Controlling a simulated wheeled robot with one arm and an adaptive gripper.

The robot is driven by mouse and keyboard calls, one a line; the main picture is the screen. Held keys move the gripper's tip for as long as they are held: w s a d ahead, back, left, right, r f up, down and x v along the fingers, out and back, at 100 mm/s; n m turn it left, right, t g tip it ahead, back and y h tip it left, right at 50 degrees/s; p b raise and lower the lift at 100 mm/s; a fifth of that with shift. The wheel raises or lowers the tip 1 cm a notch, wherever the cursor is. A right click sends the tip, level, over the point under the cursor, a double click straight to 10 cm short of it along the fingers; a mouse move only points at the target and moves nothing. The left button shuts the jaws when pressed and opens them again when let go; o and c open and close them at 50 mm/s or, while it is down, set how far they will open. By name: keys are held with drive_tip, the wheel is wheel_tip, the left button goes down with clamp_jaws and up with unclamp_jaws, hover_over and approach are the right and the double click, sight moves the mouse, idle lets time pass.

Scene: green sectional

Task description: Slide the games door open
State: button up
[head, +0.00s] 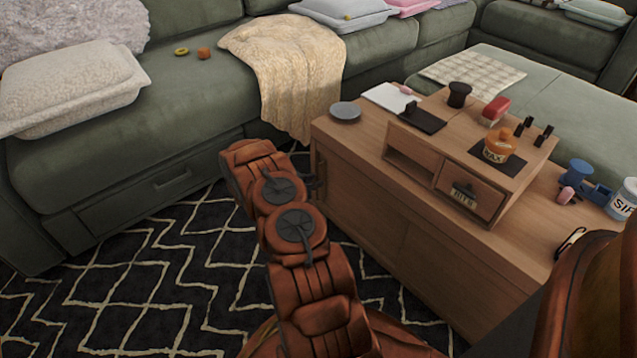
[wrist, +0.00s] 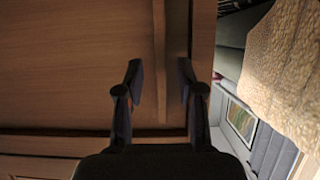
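The low wooden cabinet (head: 400,215) has two flat front panels, a left one (head: 358,208) and a right one (head: 440,262). No games label is readable on either. My gripper (head: 314,180) is at the cabinet's left front end, partly hidden by my arm in the head view. In the wrist view my gripper (wrist: 160,82) is open, its two dark fingers apart. A narrow upright wooden strip (wrist: 160,55), seemingly a handle on the left panel, runs between the fingers. A gap shows on both sides, and I cannot tell whether either finger touches it.
A small drawer unit with a labelled drawer (head: 470,197) stands on the cabinet top. A grey disc (head: 345,112), an orange jar (head: 500,147) and other small items are there too. The green sofa (head: 180,100) with a cream throw (head: 285,70) stands close on the left. Patterned rug (head: 120,290) covers the floor.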

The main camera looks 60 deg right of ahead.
drive_tip(key=shift+b+x, duration=0.35)
drive_tip(key=shift+x, duration=1.05)
clamp_jaws()
